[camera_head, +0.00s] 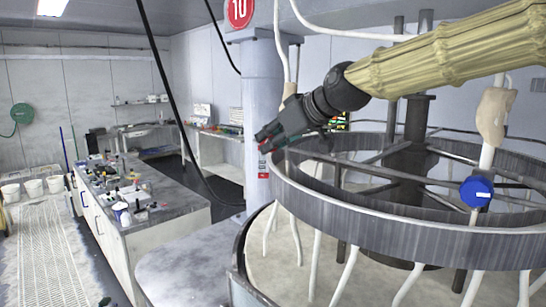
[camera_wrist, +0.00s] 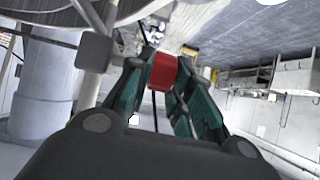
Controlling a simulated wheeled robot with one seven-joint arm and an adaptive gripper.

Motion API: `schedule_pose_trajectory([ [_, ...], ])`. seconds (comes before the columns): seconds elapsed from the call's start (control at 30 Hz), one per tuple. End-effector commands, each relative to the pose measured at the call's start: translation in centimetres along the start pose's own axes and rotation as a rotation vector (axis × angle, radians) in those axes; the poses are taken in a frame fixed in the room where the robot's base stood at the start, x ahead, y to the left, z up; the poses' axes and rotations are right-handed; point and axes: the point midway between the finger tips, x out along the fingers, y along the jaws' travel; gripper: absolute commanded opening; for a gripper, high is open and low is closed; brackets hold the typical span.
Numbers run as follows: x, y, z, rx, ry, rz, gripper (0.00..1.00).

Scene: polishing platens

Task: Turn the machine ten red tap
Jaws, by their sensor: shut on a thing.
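The red tap (camera_wrist: 163,71) shows in the wrist view between the two green-lined fingers of my gripper (camera_wrist: 160,78). The fingers are closed against its sides. In the head view my gripper (camera_head: 268,140) is at the left outer side of the large grey ring, and the tap there is mostly hidden by the fingers. A round red sign with the number 10 (camera_head: 239,12) is on the pale column above. A blue tap (camera_head: 476,191) sits on the ring's near right side, away from my gripper.
The large ring (camera_head: 400,235) with white hanging tubes fills the right side, close to my arm. A cluttered bench (camera_head: 170,208) stands at left. White buckets (camera_head: 33,187) stand at far left. A pale column (camera_head: 262,100) rises behind my gripper.

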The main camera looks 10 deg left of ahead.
Motion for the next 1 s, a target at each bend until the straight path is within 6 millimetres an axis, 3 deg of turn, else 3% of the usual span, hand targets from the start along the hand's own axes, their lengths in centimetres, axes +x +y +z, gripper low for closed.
schedule_pose_trajectory([
  [0.4, -0.26, 0.07, -0.07, 0.000, 0.152, 0.003, 0.00],
  [1.0, -0.47, 0.09, -0.35, 0.000, 0.184, 0.004, 0.00],
])
